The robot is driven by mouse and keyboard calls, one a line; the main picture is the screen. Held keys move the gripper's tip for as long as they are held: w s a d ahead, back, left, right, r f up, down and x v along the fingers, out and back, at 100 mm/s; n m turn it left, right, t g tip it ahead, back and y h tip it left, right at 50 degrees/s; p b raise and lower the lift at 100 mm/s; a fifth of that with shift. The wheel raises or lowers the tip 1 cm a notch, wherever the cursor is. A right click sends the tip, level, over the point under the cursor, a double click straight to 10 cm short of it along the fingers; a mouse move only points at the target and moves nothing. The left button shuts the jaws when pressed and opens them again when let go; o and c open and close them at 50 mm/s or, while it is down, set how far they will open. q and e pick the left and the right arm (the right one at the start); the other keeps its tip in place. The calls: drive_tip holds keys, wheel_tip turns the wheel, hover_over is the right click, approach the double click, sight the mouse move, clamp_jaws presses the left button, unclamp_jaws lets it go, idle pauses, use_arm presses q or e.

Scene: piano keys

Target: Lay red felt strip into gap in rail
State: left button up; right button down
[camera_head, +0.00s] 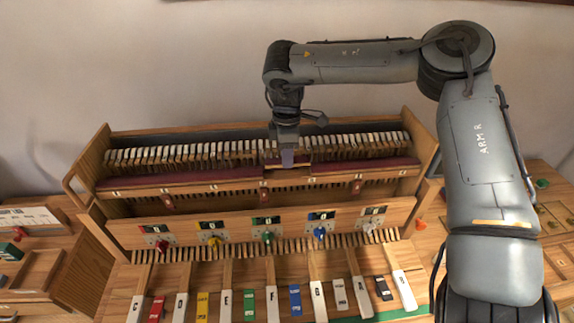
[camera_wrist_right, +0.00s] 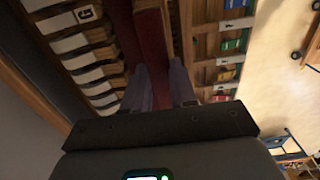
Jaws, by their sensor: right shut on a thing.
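My right gripper (camera_head: 288,160) points down over the middle of the rail (camera_head: 285,183). Dark red felt lies along the rail to the left (camera_head: 180,178) and right (camera_head: 365,167), with a gap showing bare wood between them. In the right wrist view the fingers (camera_wrist_right: 160,90) are shut on a dark red felt strip (camera_wrist_right: 152,40), which extends ahead between them. Another dark red length (camera_wrist_right: 120,30) runs alongside it. I cannot tell whether the held strip touches the rail. My left gripper is not in view.
A row of upright pale-topped parts (camera_head: 190,152) stands close behind the rail. A wooden board with coloured knobs (camera_head: 266,236) and long keys (camera_head: 226,290) lie in front. Wooden side walls (camera_head: 92,160) bound the case. Trays (camera_head: 40,270) stand at the left.

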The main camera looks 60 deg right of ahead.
drive_tip(key=shift+f, duration=2)
drive_tip(key=shift+f, duration=0.15)
drive_tip(key=c, duration=0.9)
unclamp_jaws()
drive_tip(key=shift+r, duration=0.2)
wheel_tip(320, 180, up, 12)
drive_tip(key=shift+f, duration=0.15)
